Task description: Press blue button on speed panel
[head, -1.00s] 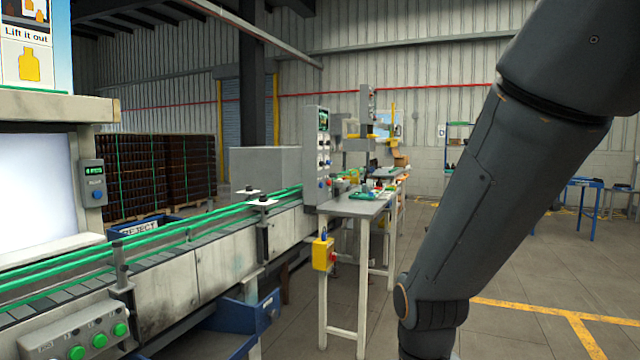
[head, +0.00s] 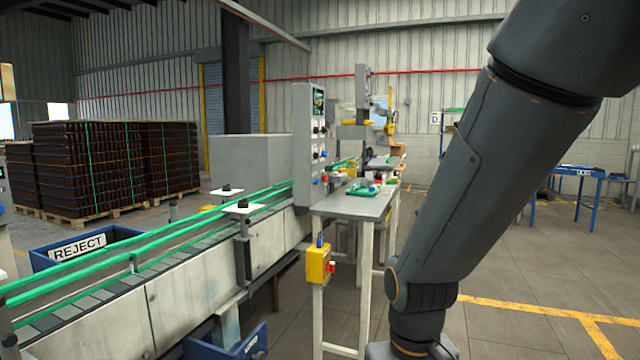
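At the left edge of the head view, a small grey panel with a display (head: 2,174) is cut off by the frame. A blue button (head: 2,210) shows in part on it. A tall grey control cabinet (head: 308,135) with a screen and several knobs stands at the far end of the conveyor. Its small controls are hard to read, and I cannot tell from lettering which of the two is the speed panel. My arm crosses the right side of the view. My gripper is out of view.
The conveyor (head: 180,310) with green rails runs along the left. A blue REJECT bin (head: 110,240) stands behind it. A work table (head: 350,205) and a yellow switch box (head: 319,264) are at centre. Pallets of brown bottles (head: 85,165) stand behind. Open floor (head: 520,270) lies right.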

